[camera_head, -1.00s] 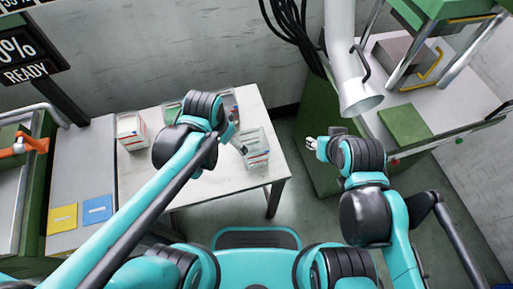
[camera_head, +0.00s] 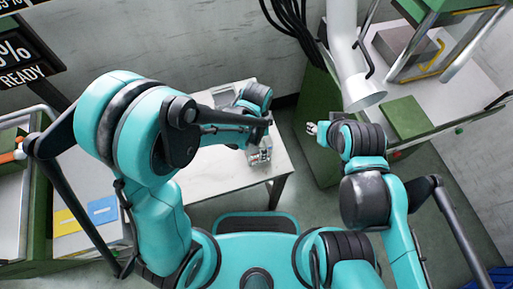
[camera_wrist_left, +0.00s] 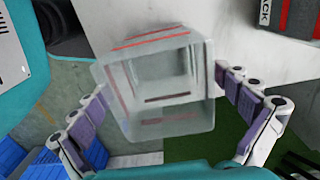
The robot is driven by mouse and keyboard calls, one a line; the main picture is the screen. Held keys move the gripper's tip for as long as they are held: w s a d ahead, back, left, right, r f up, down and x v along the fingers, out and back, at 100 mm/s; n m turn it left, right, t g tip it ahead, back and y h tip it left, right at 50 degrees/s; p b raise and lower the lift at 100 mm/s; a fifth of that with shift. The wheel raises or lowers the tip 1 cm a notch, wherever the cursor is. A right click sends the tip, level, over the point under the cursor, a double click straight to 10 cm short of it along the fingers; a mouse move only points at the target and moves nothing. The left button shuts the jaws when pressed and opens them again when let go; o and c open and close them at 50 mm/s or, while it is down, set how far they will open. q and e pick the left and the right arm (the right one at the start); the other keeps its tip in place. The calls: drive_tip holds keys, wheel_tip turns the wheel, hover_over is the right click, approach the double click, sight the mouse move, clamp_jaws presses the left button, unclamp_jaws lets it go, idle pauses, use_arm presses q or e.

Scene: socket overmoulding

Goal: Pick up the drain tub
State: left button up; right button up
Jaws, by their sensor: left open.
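A clear, see-through tub with red stripes fills the middle of the left wrist view (camera_wrist_left: 158,85). In the head view the tub (camera_head: 260,158) sits near the right edge of the white table, largely hidden by my left arm. My left gripper (camera_wrist_left: 160,84) is open, with one finger on each side of the tub. Whether the pads touch its walls cannot be told. My right gripper (camera_head: 313,128) is off the table's right side, away from the tub; its finger opening is too small to judge.
The white table (camera_head: 215,180) has clear surface in front. A dark box with a red band (camera_wrist_left: 287,18) lies beyond the tub. Blue (camera_head: 101,210) and yellow (camera_head: 66,221) plates lie at left. A green cabinet (camera_head: 318,160) stands right of the table.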

use_arm(q)
wheel_tip(320, 180, down, 2)
drive_tip(key=shift+w+f, duration=0.1)
drive_tip(key=shift+f, duration=0.1)
drive_tip(key=shift+r, duration=0.1)
use_arm(e)
drive_tip(key=shift+f, duration=0.5)
use_arm(q)
drive_tip(key=c, duration=1.2)
drive_tip(key=shift+r, duration=0.15)
use_arm(e)
drive_tip(key=shift+r, duration=0.1)
